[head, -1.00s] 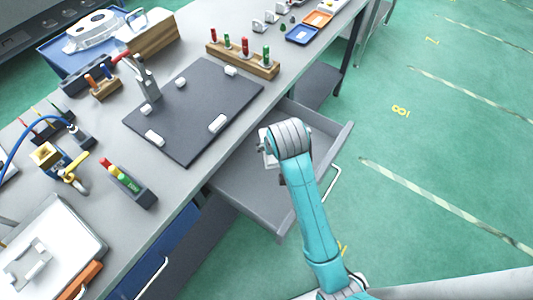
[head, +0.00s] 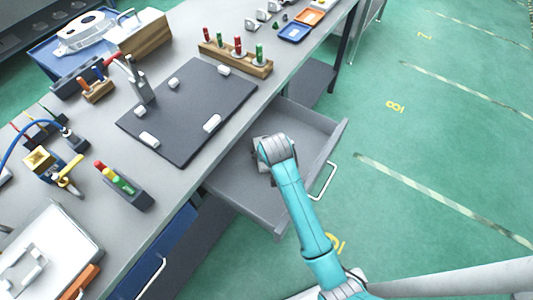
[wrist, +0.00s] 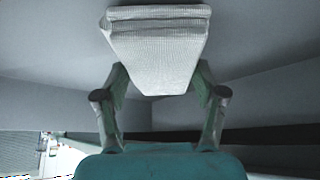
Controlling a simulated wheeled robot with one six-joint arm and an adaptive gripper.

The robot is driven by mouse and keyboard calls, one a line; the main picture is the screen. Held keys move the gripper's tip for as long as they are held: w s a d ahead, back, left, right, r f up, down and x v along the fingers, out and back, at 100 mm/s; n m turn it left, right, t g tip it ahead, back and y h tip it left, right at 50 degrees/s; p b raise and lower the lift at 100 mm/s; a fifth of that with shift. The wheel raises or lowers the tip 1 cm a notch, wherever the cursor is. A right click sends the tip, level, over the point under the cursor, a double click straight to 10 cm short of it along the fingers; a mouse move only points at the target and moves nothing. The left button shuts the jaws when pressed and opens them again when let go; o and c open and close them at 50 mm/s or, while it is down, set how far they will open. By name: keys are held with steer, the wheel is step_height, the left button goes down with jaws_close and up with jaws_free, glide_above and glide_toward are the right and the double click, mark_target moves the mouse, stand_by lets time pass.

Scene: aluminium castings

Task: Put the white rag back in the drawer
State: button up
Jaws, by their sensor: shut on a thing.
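The white rag (wrist: 155,50) is a folded, textured cloth between the two fingers of my gripper (wrist: 160,85) in the wrist view. My gripper is shut on it. In the head view my wrist covers most of the gripper, and the rag can hardly be told there. The grey drawer (head: 232,186) is pulled out from under the workbench, with a pale handle (head: 323,181) on its front. My gripper is over the drawer's interior. Grey drawer surfaces surround the rag in the wrist view. I cannot tell whether the rag touches the drawer floor.
On the workbench (head: 180,38), a dark plate (head: 190,115) with white blocks lies beside the open drawer. A wooden rack (head: 235,60) of coloured plugs stands near the edge. A blue drawer front (head: 165,245) is below the bench. Green floor is free to the right.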

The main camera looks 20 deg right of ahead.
steer(key=shift+s+f, duration=0.15)
steer(key=shift+f, duration=0.25)
steer(key=o, duration=1.1)
steer(key=d+v, duration=0.1)
steer(key=v, duration=1.1)
steer(key=shift+a, duration=0.45)
steer(key=shift+r, duration=0.15)
